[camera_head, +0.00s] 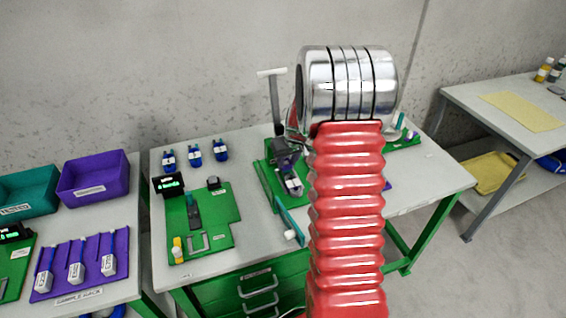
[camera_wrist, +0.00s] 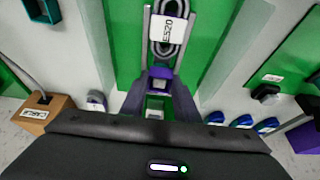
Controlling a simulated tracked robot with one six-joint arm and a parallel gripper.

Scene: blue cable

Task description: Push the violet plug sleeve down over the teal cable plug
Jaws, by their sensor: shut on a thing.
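In the wrist view the two grey fingers of my gripper (camera_wrist: 159,102) are closed on a violet block, which looks like the plug sleeve (camera_wrist: 160,73). A dark coiled cable (camera_wrist: 181,10) with a white tag lies just beyond it, over a green surface. A small pale piece shows between the fingers, below the violet block. In the head view my gripper (camera_head: 287,158) points down over a green fixture (camera_head: 268,186) at mid-table, partly hidden by my arm.
A green board (camera_head: 215,222) with small parts lies on the table left of my gripper. Several blue connectors (camera_head: 194,155) stand behind it. A teal bar (camera_head: 290,222) edges the fixture's front. Violet (camera_head: 95,179) and teal (camera_head: 25,194) bins stand on the left table.

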